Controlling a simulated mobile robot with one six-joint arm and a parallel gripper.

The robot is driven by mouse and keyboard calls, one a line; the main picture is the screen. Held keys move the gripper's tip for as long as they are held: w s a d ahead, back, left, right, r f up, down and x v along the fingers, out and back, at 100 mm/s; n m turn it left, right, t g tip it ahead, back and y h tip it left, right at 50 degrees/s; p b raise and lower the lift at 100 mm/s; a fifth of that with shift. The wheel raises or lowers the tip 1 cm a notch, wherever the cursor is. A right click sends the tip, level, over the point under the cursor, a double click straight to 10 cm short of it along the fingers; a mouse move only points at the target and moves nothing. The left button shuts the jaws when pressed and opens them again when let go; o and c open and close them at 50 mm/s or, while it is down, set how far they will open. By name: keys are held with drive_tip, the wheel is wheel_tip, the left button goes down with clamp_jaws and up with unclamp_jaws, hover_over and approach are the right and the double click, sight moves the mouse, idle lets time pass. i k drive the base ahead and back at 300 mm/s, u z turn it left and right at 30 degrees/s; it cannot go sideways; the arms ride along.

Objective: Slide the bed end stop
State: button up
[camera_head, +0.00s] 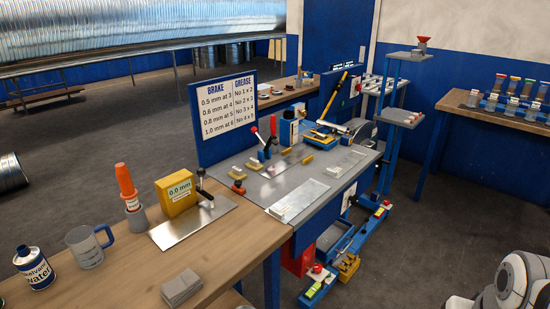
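A grey metal machine bed (262,183) stands at the middle, joined to the end of a wooden bench. On it lie two pale metal plates, a near one (299,200) and a far one (343,163). The near plate carries a raised bar along its left end. No label shows which of these parts is the bed end stop. My gripper is not in view; a white and black rounded part at the bottom right appears to be my arm.
On the bed stand levers with red and black knobs (265,140) and a blue and yellow tool (323,136). The wooden bench (115,275) holds a yellow gauge (176,194), a mug (87,246) and a can (34,267).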

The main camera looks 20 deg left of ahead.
sight(236, 187)
drive_tip(key=u, duration=0.85)
drive_tip(key=i, duration=1.15)
drive_tip(key=u, duration=0.8)
drive_tip(key=k, duration=0.7)
drive_tip(key=u, duration=0.15)
drive_tip(key=i, duration=0.8)
drive_tip(key=z, duration=0.1)
